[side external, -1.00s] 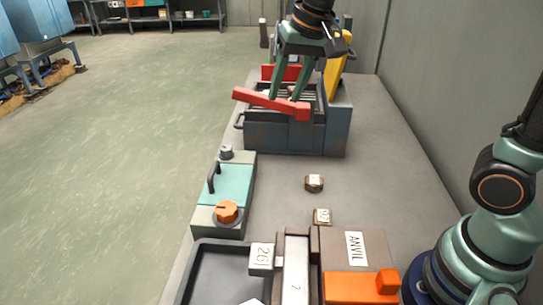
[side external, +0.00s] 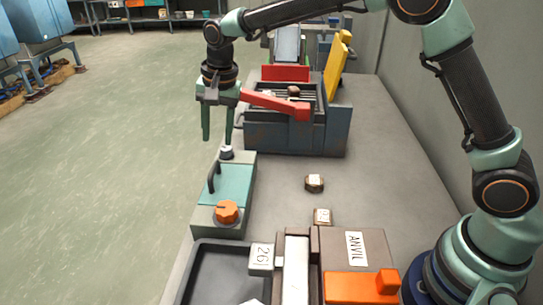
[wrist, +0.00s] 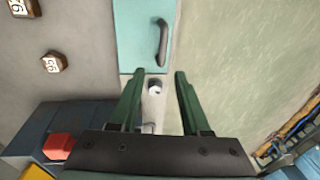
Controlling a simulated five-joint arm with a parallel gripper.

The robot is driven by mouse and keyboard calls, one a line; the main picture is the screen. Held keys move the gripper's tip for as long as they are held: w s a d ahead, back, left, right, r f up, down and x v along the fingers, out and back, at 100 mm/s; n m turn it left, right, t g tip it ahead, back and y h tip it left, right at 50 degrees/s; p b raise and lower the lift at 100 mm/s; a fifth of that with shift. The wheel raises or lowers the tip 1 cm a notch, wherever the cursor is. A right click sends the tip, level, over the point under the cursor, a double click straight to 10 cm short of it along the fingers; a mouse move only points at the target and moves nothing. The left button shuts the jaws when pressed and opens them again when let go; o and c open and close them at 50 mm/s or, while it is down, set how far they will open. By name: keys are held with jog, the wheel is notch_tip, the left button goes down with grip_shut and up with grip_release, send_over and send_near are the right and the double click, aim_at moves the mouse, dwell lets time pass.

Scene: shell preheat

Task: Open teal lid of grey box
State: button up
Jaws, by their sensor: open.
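The grey box (side external: 204,218) stands at the table's left edge, with an orange knob (side external: 227,212) at its near end and a small grey knob (side external: 226,152) at its far end. Its teal lid (side external: 235,185) lies flat and closed, with a black bar handle (side external: 211,177) on top. The lid (wrist: 130,35) and handle (wrist: 161,42) also show at the top of the wrist view. My gripper (side external: 217,138) is open and empty, pointing down above the box's far end. In the wrist view the small knob (wrist: 155,87) appears between my fingers (wrist: 160,73).
A blue-grey heater (side external: 300,138) with a red bar (side external: 275,103) and yellow lever (side external: 337,67) stands behind. Two small labelled nuts (side external: 314,183) lie right of the box. An anvil block (side external: 345,250) and dark tray (side external: 215,248) are in front.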

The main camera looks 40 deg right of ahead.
aim_at(216, 166)
jog(key=f, duration=0.5)
jog(key=w+a+f, duration=0.1)
jog(key=f, duration=0.1)
jog(key=shift+f, duration=0.3)
grip_shut()
jog(key=shift+d, duration=0.1)
dwell(1.0)
